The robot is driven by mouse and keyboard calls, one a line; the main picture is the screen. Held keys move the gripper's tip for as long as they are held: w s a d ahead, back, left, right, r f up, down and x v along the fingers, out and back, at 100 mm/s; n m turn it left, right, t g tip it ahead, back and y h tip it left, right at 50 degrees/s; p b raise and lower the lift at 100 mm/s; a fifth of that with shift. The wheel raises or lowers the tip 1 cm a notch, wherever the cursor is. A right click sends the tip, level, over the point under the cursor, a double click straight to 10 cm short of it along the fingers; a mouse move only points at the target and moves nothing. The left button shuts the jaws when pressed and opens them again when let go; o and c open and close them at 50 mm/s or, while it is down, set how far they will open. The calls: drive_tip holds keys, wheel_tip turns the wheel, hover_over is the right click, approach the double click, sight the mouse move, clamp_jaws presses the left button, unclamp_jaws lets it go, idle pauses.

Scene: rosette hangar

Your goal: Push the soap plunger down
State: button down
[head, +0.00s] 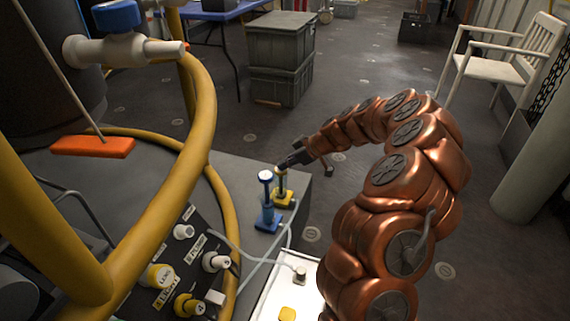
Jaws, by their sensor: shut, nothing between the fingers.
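Two small plungers stand at the right end of the grey bench. One has a blue base (267,219) and a pale blue-white knob on top (266,176), standing upright and raised. The other has a yellow base (285,197) and stands just behind and right of it. I cannot tell which is the soap plunger. My gripper (287,163) is shut and empty. Its tip is at the top of the yellow plunger and hides part of it; I cannot tell whether they touch.
A panel with labelled connectors (183,262) and tubing lies at the lower left. A thick yellow hoop pipe (205,110) rises left of the plungers. A white tray (269,293) is in front. Grey crates (279,50) and a white chair (505,58) stand behind on open floor.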

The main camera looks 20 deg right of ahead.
drive_tip(key=shift+r, duration=0.2)
drive_tip(key=w+a+r+p+v, duration=0.1)
drive_tip(key=p+v, duration=0.1)
drive_tip(key=v, duration=1)
drive_tip(key=shift+r, duration=0.65)
